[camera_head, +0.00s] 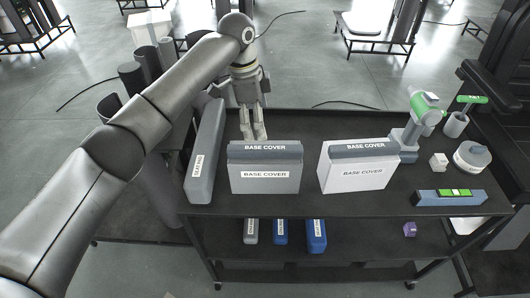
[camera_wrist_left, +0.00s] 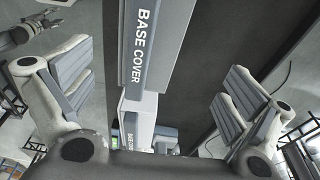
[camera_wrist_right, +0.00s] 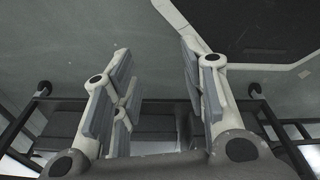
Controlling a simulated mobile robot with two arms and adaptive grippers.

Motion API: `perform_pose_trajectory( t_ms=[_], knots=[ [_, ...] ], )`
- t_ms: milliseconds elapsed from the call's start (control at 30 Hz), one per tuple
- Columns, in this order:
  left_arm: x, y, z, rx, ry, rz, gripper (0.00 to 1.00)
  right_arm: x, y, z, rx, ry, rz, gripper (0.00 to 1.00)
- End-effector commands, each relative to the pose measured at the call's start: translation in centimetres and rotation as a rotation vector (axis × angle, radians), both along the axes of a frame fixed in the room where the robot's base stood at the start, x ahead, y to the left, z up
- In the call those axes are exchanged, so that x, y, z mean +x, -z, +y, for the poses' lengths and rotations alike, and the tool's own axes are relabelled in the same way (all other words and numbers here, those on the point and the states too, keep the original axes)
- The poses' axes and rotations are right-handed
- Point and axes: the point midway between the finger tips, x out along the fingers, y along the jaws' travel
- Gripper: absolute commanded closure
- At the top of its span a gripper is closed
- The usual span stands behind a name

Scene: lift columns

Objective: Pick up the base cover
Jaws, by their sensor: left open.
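Two box-like base covers stand on the top shelf of a dark cart: a grey one (camera_head: 265,180) in the middle and a whiter one (camera_head: 356,175) to its right. Both carry BASE COVER labels. My left gripper (camera_head: 254,131) points down just behind the top edge of the grey cover, apparently not touching it. In the left wrist view its fingers are wide apart (camera_wrist_left: 160,95), with a base cover (camera_wrist_left: 139,50) and another beyond it (camera_wrist_left: 138,118) showing between them. My right gripper (camera_wrist_right: 157,95) shows only in its wrist view, fingers apart and empty.
A long grey seat pad box (camera_head: 205,155) stands left of the grey cover. A green-and-grey drill (camera_head: 418,120), a round tape-like item (camera_head: 472,156) and a level (camera_head: 450,196) sit at the right. Smaller boxes (camera_head: 281,232) lie on the lower shelf. The shelf behind the covers is clear.

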Motion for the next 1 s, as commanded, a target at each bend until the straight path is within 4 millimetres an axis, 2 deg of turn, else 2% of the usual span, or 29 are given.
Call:
perform_pose_trajectory(
  t_ms=[100,200,300,400,533,700,767,1000],
  knots=[
    [-0.1,1.9,-0.3,0.002,0.001,0.005,0.00,-0.6,-0.6,0.0,0.000,0.000,0.007,0.60],
    [-0.1,3.4,-0.6,0.002,0.001,0.003,0.00,-2.4,-0.8,-0.1,-0.002,0.000,0.033,0.60],
    [-0.1,4.4,-0.8,0.001,0.001,0.002,0.00,-4.4,-0.8,-0.3,-0.006,-0.001,0.064,0.60],
    [-0.1,5.0,-0.9,0.001,0.000,0.001,0.00,-5.4,-1.0,-0.6,-0.010,-0.002,0.078,0.60],
    [-0.3,6.3,-1.4,0.001,0.001,0.004,0.00,-4.6,-2.0,-0.9,-0.013,-0.003,0.067,0.60],
    [-0.4,8.9,-2.0,0.002,0.000,0.004,0.00,-1.9,-3.0,-0.8,-0.010,-0.004,0.025,0.60],
    [-0.4,9.5,-2.1,0.001,0.000,0.002,0.00,-1.4,-3.1,-0.8,-0.009,-0.003,0.016,0.60],
    [-0.4,10.0,-2.2,0.000,0.000,0.000,0.00,-2.0,-3.0,-0.9,-0.012,-0.002,0.028,0.60]
  ],
)
